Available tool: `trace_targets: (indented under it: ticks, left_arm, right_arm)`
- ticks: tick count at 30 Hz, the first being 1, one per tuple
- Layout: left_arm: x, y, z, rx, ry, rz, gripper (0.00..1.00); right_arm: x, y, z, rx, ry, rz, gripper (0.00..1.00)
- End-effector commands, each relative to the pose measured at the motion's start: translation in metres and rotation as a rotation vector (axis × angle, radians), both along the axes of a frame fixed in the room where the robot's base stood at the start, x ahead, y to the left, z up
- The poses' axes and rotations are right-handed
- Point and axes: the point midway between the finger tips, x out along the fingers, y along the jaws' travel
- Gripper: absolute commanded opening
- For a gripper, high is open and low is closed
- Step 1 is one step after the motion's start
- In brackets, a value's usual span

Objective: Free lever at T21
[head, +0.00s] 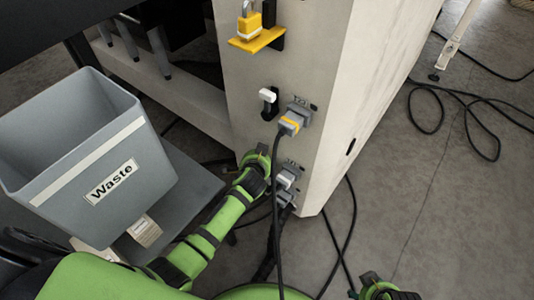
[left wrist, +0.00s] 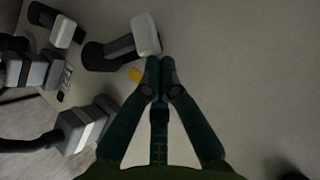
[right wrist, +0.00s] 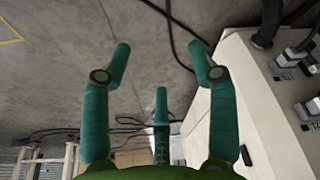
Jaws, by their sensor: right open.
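In the head view the white cabinet post carries a black lever with a white tip (head: 268,96) beside a grey plug with a yellow band (head: 290,123). A second grey plug (head: 286,179) sits lower; the tags are too small to read. My left gripper (head: 258,158) is at the post, left of the lower plug. In the left wrist view its fingers (left wrist: 160,63) are together, just beside a white-tipped lever (left wrist: 145,36); I cannot tell whether they touch it. A second lever (left wrist: 63,32) is farther left. My right gripper (right wrist: 168,60) is open and empty.
A grey Waste bin (head: 90,160) stands at the left. A yellow padlock on a yellow bracket (head: 257,40) is higher on the post. Black cables (head: 278,220) hang from the plugs, and more lie on the floor at the right.

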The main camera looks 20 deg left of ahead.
Motion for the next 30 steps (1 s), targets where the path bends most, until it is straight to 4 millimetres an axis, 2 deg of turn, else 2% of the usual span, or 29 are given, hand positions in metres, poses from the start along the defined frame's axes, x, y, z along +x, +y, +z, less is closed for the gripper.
trace_targets:
  ticks: [9, 15, 21, 30]
  left_arm:
    - [0.003, 0.011, 0.0, -0.111, 0.043, 0.003, 0.0]
    - [0.005, 0.016, -0.004, -0.172, 0.064, 0.001, 0.0]
    - [0.007, 0.021, -0.008, -0.17, 0.064, 0.001, 0.0]
    - [0.008, 0.024, -0.011, -0.17, 0.063, 0.001, 0.0]
  right_arm:
    - [-0.013, 0.0, -0.053, -0.003, 0.039, 0.007, 0.59]
    - [-0.024, -0.002, -0.076, -0.004, 0.054, 0.009, 0.59]
    - [-0.029, -0.002, -0.087, -0.005, 0.059, 0.011, 0.59]
    - [-0.033, -0.003, -0.092, -0.005, 0.061, 0.012, 0.59]
